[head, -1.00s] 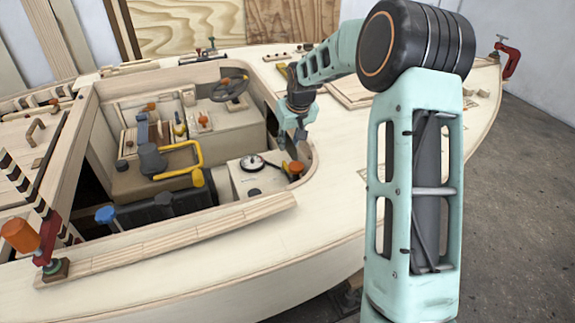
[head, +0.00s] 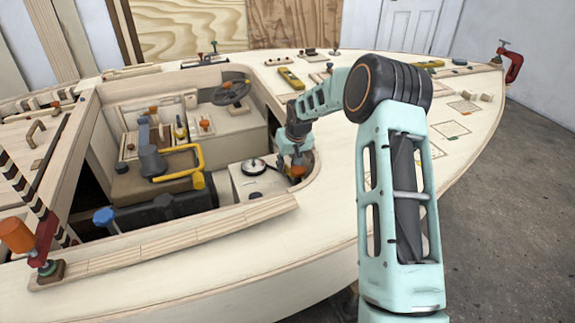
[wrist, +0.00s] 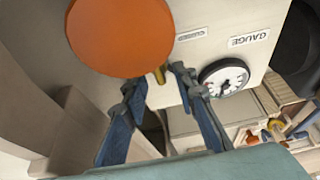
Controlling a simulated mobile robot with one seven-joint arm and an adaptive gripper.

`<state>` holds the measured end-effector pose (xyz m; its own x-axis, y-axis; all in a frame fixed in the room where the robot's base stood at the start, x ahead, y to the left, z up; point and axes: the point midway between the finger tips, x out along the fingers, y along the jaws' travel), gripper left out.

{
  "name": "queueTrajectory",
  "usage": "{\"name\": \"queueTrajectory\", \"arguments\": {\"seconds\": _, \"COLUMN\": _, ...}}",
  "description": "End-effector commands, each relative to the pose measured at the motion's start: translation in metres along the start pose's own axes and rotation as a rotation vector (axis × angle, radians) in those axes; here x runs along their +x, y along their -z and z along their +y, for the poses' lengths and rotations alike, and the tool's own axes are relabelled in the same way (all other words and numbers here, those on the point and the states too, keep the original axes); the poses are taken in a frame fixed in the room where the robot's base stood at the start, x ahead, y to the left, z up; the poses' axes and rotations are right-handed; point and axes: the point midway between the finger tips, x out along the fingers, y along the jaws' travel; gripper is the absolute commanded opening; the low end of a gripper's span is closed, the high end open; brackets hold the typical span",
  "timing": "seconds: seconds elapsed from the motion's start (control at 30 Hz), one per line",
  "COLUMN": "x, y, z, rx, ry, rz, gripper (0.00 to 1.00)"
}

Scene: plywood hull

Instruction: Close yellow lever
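My gripper (wrist: 159,82) is open, its two blue-grey fingers apart. A small yellow piece (wrist: 160,75) shows between the fingertips, under the edge of a large orange knob (wrist: 120,35); I cannot tell whether the fingers touch it, or whether it is the yellow lever. In the head view my gripper (head: 297,160) is down at the orange knob (head: 297,171) in the cockpit's right corner. The knob hides part of the yellow piece. A label reading CLOSED (wrist: 191,34) is beside it. A larger bent yellow handle (head: 200,155) stands further left in the cockpit.
A round gauge (wrist: 224,77) with a GAUGE label (wrist: 249,39) sits close to the right finger. The white panel (head: 262,184) carries it. The curved cockpit rim (head: 313,150) is close to my gripper. A steering wheel (head: 231,92) is farther back.

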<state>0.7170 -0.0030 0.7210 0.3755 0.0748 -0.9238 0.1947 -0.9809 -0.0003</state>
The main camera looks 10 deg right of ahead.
Motion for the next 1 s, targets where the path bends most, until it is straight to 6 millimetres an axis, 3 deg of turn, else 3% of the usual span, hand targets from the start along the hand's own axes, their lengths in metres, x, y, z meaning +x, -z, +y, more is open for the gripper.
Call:
{"name": "queueTrajectory", "arguments": {"seconds": 0.2, "x": 0.0003, "y": 0.0000, "z": 0.0000, "rx": 0.000, "ry": 0.000, "rz": 0.000, "gripper": 0.26}}
{"name": "queueTrajectory", "arguments": {"seconds": 0.47, "x": 0.0002, "y": 0.0000, "z": 0.0000, "rx": -0.001, "ry": 0.000, "rz": 0.000, "gripper": 0.00}}
{"name": "queueTrajectory", "arguments": {"seconds": 1.0, "x": 0.0016, "y": -0.0001, "z": -0.0026, "rx": 0.077, "ry": -0.035, "rz": 0.000, "gripper": 0.00}}
